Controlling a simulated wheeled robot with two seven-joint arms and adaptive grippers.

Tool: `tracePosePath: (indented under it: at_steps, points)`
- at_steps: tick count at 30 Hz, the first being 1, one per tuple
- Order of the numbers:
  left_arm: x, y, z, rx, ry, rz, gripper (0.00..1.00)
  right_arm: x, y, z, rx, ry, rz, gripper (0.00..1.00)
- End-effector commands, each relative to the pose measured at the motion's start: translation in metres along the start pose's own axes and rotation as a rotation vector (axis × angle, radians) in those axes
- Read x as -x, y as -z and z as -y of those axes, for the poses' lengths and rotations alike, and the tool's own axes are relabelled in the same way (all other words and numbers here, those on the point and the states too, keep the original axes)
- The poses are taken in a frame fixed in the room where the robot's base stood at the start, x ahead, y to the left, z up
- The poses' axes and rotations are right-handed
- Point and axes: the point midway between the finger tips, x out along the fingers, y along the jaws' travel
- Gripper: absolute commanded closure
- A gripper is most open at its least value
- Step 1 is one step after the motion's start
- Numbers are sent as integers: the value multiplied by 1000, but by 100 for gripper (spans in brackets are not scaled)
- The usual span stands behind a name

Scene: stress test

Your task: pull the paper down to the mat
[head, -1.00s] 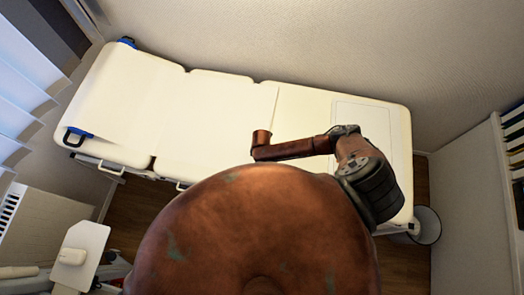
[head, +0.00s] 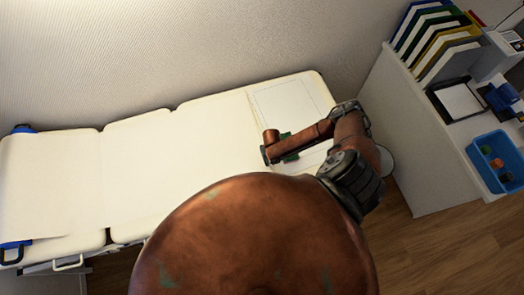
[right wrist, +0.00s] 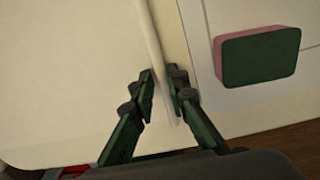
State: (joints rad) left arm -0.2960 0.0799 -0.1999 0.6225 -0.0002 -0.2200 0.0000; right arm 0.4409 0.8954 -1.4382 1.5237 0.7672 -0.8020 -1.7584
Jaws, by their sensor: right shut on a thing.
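The white paper (head: 175,150) lies along the padded couch, running from the left end to near the mat. The mat (head: 308,97) is a pale outlined rectangle at the couch's right end. My right gripper (head: 276,152) is over the couch beside the mat's left part, mostly hidden by its own arm. In the right wrist view, its fingers (right wrist: 163,78) are shut on the paper's curled end edge (right wrist: 148,30). A narrow cream strip shows between that edge and the mat (right wrist: 200,45). My left gripper is out of view.
A green block with a pink side (right wrist: 257,57) lies on the mat. A blue bracket (head: 15,252) is at the couch's left end. A wall runs behind. At right, a cabinet (head: 412,130) carries colored files (head: 440,45) and a blue tray (head: 478,170).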

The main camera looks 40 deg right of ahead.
Motion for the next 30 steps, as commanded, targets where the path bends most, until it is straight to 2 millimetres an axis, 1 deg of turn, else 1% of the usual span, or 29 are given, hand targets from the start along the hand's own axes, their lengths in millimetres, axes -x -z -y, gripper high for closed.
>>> tracePosePath:
  at_steps: [1, 3, 7, 11, 18, 19, 22, 26, 30]
  points:
    - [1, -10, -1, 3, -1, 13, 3, -1, 2, 7, 0, 2, -4, 100]
    - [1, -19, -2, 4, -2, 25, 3, -1, 2, 13, 2, 3, -4, 100]
    - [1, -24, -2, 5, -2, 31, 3, -1, 1, 18, 3, 1, -3, 100]
    - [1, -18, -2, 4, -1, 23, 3, -1, 1, 19, 4, 1, -3, 100]
    - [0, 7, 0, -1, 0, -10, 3, -1, 1, 20, 3, 2, -3, 100]
    - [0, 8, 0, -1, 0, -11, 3, -1, 1, 20, 3, 2, -3, 85]
    - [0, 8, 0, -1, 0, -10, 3, -1, 0, 20, 3, 2, -2, 78]
    - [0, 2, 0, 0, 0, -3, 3, -1, 0, 19, 3, 2, -1, 69]
    - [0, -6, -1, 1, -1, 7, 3, 0, 0, 19, 3, 1, -1, 68]
